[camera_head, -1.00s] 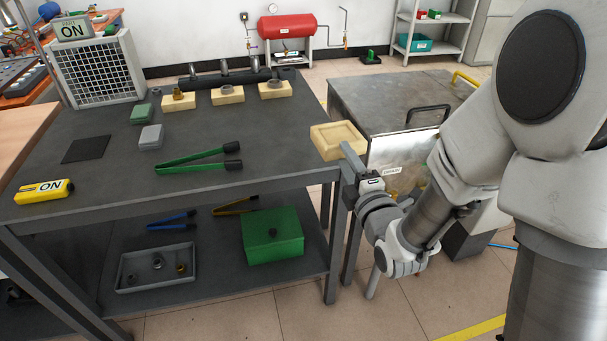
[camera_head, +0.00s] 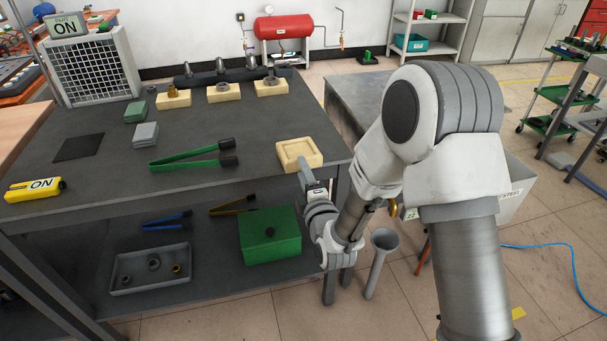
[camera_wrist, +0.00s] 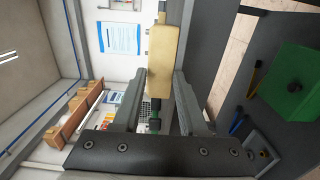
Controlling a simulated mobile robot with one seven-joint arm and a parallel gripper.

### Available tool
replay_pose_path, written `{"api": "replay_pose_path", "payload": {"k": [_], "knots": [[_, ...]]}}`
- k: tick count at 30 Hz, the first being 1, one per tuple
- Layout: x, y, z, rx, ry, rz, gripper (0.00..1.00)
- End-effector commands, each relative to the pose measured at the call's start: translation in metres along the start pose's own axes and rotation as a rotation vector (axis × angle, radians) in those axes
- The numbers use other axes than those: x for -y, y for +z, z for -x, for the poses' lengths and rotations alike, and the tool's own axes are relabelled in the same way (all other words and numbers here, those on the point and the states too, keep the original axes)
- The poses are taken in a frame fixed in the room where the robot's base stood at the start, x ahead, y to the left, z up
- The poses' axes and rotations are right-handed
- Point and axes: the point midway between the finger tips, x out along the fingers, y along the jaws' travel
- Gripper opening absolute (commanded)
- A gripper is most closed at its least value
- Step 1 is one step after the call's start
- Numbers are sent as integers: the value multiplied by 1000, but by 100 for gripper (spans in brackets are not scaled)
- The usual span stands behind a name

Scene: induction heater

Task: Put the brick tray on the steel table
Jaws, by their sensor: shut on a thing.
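The brick tray (camera_head: 299,153) is a square cream tray with a raised rim and a shallow recess. My gripper (camera_head: 306,174) is shut on its near side and holds it about level. In the head view the tray is over the right end of the dark grey steel table (camera_head: 230,135); I cannot tell whether it touches the top. In the wrist view the tray (camera_wrist: 160,55) shows edge-on between the two fingers of my gripper (camera_wrist: 160,80).
Green tongs (camera_head: 190,158) lie left of the tray. Several cream bricks with metal parts, one here (camera_head: 271,87), stand along the back. A green box (camera_head: 270,235) and a grey tray (camera_head: 150,270) are on the lower shelf.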

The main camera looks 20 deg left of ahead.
Motion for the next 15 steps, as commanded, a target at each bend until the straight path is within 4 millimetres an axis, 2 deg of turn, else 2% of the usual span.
{"api": "replay_pose_path", "payload": {"k": [11, 12, 15], "knots": [[3, 0, 0, -1, 5, 0, 0], [2, 0, 0, -1, 3, 0, 47], [2, 0, 0, -1, 2, 0, 65]]}}
